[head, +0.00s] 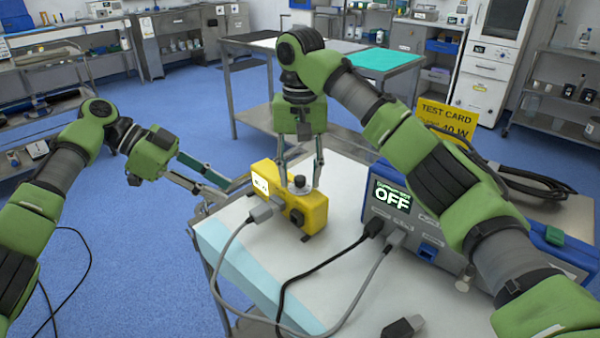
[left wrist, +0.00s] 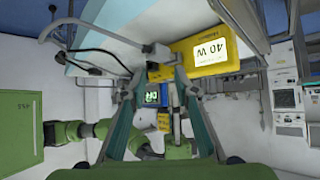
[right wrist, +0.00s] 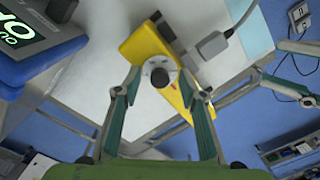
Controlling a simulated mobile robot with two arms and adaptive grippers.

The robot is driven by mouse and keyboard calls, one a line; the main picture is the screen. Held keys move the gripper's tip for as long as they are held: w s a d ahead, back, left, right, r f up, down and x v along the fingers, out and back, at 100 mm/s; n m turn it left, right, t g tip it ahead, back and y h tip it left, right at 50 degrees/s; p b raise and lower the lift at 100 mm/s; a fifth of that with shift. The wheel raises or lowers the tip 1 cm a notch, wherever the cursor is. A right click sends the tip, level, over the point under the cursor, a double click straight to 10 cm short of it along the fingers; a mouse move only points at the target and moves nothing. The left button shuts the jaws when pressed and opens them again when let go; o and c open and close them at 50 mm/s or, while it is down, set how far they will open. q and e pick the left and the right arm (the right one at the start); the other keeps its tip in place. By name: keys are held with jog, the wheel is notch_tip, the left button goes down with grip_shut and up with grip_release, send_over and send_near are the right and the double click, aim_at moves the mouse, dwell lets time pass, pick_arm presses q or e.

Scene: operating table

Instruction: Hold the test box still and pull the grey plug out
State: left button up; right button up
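The yellow test box (head: 313,208) stands on the white table with a dark round knob (head: 299,181) on top. The grey plug (head: 263,210) sits in its front-left side, with a grey cable trailing from it; it also shows in the left wrist view (left wrist: 158,52). My right gripper (head: 302,184) points down over the box, fingers apart on either side of the knob; the right wrist view shows gaps beside the knob (right wrist: 159,77). My left gripper (head: 232,188) is left of the box, open and empty, fingers pointing towards it.
A blue-and-grey device (head: 390,195) reading OFF stands right of the box, with black and grey cables plugged in. A loose dark connector (head: 403,327) lies at the table's front. A yellow test card (head: 447,120) stands behind. The white tabletop (head: 330,260) between is mostly clear except for cables.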

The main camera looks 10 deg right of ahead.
grip_shut()
jog(key=c, duration=1)
grip_release()
grip_shut()
pick_arm(q)
jog(key=o, duration=0.4)
jog(key=shift+c, duration=0.2)
jog(key=n+t+y, duration=0.4)
jog(key=n+y, duration=0.2)
jog(key=n, duration=0.2)
send_near(259, 210)
jog(key=x, duration=0.9)
jog(key=shift+w, duration=0.1)
